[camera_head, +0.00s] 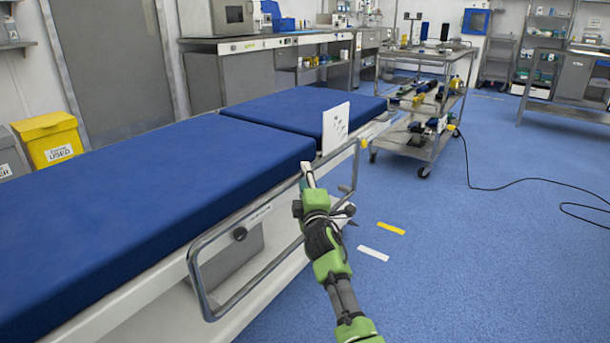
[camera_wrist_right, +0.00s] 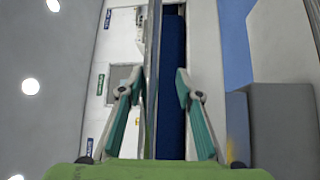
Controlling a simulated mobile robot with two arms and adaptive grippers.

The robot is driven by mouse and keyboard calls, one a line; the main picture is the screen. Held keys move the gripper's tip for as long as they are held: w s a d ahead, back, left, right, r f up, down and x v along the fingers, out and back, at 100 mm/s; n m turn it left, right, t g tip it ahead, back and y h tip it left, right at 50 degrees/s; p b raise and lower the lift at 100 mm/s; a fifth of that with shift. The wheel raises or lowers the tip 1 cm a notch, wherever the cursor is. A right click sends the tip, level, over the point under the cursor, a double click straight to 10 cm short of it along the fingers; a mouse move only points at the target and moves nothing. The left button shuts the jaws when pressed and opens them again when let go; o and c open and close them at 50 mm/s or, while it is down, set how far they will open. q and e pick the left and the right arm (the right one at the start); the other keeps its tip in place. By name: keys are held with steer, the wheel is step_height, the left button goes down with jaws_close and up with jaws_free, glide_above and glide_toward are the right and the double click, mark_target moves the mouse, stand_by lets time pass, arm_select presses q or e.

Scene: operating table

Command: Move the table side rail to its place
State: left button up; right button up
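The table side rail (camera_head: 206,290) is a silver tube loop along the near right side of the operating table (camera_head: 150,170). Its top bar runs beside the blue mattress, roughly level with the mattress edge, and its lower part hangs beside the white frame. My right gripper (camera_head: 326,190) is at the rail's top bar, right of its middle, and hides a short stretch of it. In the right wrist view its two teal-padded fingers (camera_wrist_right: 159,76) are apart, with a thin upright bar (camera_wrist_right: 153,50) between them; contact is not visible. My left gripper is not in view.
A white panel (camera_head: 335,127) stands at the mattress edge just beyond my right gripper. A metal cart (camera_head: 440,57) with tools stands farther back, its cable on the floor. A yellow bin (camera_head: 50,140) is behind the table.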

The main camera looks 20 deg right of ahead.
steer(key=shift+r, duration=0.35)
steer(key=shift+s, duration=0.1)
steer(key=v, duration=1.1)
steer(key=shift+s+f, duration=0.25)
steer(key=shift+s, duration=0.15)
